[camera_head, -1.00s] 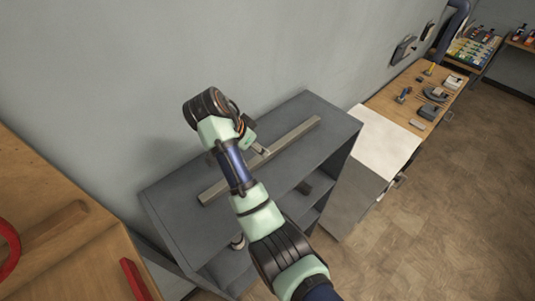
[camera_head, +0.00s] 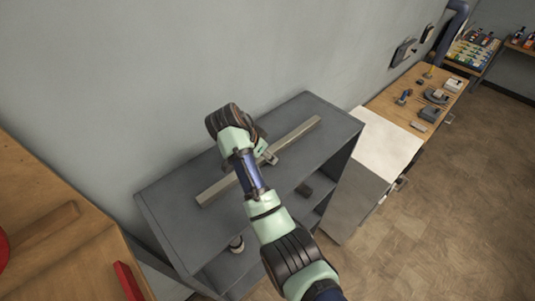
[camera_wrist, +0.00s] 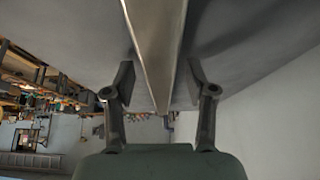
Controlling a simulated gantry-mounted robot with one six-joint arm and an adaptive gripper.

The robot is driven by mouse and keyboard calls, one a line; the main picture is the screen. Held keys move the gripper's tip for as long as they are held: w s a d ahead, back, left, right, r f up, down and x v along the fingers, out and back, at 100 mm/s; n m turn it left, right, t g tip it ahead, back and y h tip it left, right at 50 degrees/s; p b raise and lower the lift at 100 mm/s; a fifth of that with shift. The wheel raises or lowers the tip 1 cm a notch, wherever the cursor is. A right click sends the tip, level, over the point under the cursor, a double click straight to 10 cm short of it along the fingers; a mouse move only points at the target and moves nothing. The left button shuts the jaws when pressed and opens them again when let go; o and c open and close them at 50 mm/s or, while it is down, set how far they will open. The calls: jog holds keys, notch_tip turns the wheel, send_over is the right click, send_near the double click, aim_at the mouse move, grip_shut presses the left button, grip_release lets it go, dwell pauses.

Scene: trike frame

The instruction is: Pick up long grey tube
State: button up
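The long grey tube (camera_head: 298,132) lies flat on top of the grey shelf unit (camera_head: 172,220), running diagonally from lower left to upper right. My gripper (camera_head: 270,158) is over the middle of the tube, and my wrist hides part of it. In the wrist view the tube (camera_wrist: 155,45) runs lengthwise between the two fingers of my gripper (camera_wrist: 161,88). The fingers are spread, with a visible gap on each side of the tube. Whether the fingertips reach down beside the tube is hard to tell.
A white-topped cabinet (camera_head: 385,143) stands right of the shelf unit. Beyond it is a wooden workbench (camera_head: 405,98) with tools. A wooden bench (camera_head: 60,250) with red parts is at the lower left. The wall (camera_head: 150,80) rises close behind the shelf.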

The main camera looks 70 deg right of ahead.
grip_shut()
jog(key=shift+r, duration=0.15)
notch_tip(320, 180, up, 10)
jog(key=p, duration=0.2)
dwell(0.3)
